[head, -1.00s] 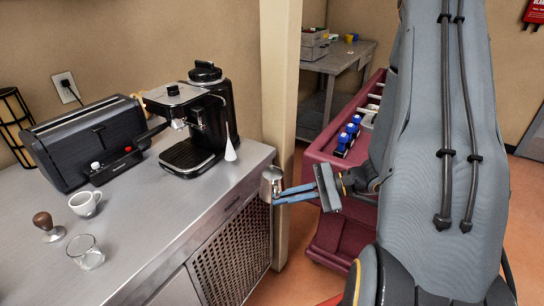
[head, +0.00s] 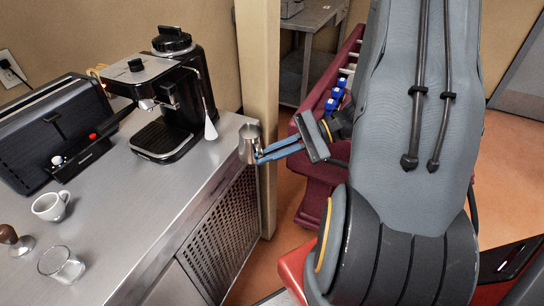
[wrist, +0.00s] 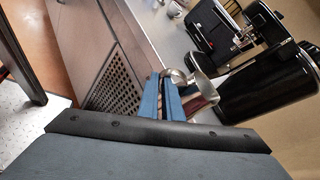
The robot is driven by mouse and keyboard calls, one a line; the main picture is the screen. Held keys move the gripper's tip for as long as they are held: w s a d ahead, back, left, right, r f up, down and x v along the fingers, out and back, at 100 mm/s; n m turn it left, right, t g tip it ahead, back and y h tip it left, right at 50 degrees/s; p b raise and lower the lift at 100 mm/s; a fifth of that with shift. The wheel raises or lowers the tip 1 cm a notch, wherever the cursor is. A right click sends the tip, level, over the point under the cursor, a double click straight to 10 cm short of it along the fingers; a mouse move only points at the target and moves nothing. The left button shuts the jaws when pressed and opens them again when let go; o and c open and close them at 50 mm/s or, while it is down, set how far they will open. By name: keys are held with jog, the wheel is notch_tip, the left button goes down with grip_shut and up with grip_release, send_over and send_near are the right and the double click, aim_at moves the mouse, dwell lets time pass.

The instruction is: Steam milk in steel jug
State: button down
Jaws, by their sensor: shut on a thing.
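My gripper (head: 261,154) is shut on the steel jug (head: 249,146), which looks upright, at the counter's right corner. In the wrist view, my gripper's blue fingers (wrist: 161,84) meet shiny steel at their tips. The black and steel espresso machine (head: 168,101) stands on the counter to the jug's left. A thin wand (head: 203,96) hangs at its right side, with a white cone shape (head: 211,129) at its lower end. I cannot tell whether that is steam or solid. The jug is apart from the wand. The milk inside cannot be made out.
The steel counter (head: 120,205) also holds a black toaster (head: 55,130), a white cup (head: 51,205), a glass (head: 61,264) and a tamper (head: 14,240). A pillar (head: 257,60) rises behind the jug. A maroon cart (head: 308,155) with blue-topped items stands beyond my arm.

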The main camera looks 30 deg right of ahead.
jog(key=shift+w+a+b, duration=0.5)
jog(key=shift+w+a, duration=0.8)
jog(key=shift+w, duration=0.5)
jog(key=shift+w+a+b, duration=0.55)
jog(key=shift+w+a, duration=0.75)
jog(key=shift+w, duration=0.45)
jog(key=shift+w+a+b, duration=0.5)
jog(key=shift+w+a, duration=0.8)
jog(key=shift+w, duration=0.5)
notch_tip(320, 180, up, 9)
jog(key=p, duration=0.5)
jog(key=shift+f+p, duration=0.2)
jog(key=shift+p, duration=0.15)
dwell(1.4)
